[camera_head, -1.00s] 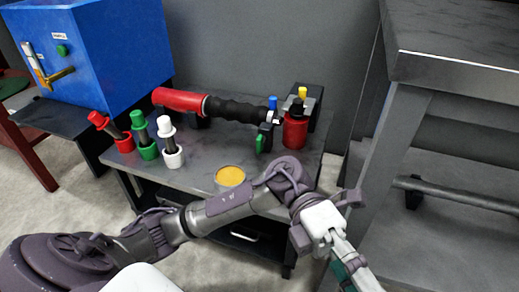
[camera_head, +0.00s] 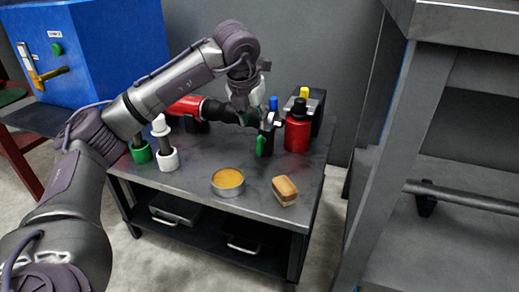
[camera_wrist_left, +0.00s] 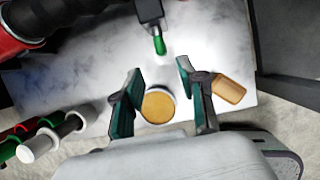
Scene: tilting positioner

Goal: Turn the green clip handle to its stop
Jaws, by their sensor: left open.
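The green clip handle (camera_head: 261,146) hangs down from a dark clip (camera_head: 267,125) at the right end of a horizontal red and black cylinder (camera_head: 183,104). In the left wrist view the handle (camera_wrist_left: 159,46) shows beyond and between the fingertips, apart from them. My left gripper (camera_wrist_left: 158,70) is open and empty, with teal finger pads. In the head view my left gripper (camera_head: 241,104) is over the table beside the clip, partly hidden behind its own wrist. My arm hides part of the cylinder. My right gripper is not in view.
A red bottle (camera_head: 297,132) with a black top stands right of the clip. A yellow-filled round tin (camera_head: 228,182) and a wood-coloured block (camera_head: 285,190) sit at the table's front. Green (camera_head: 140,152) and white (camera_head: 167,158) holders stand left. A blue box (camera_head: 110,50) is behind.

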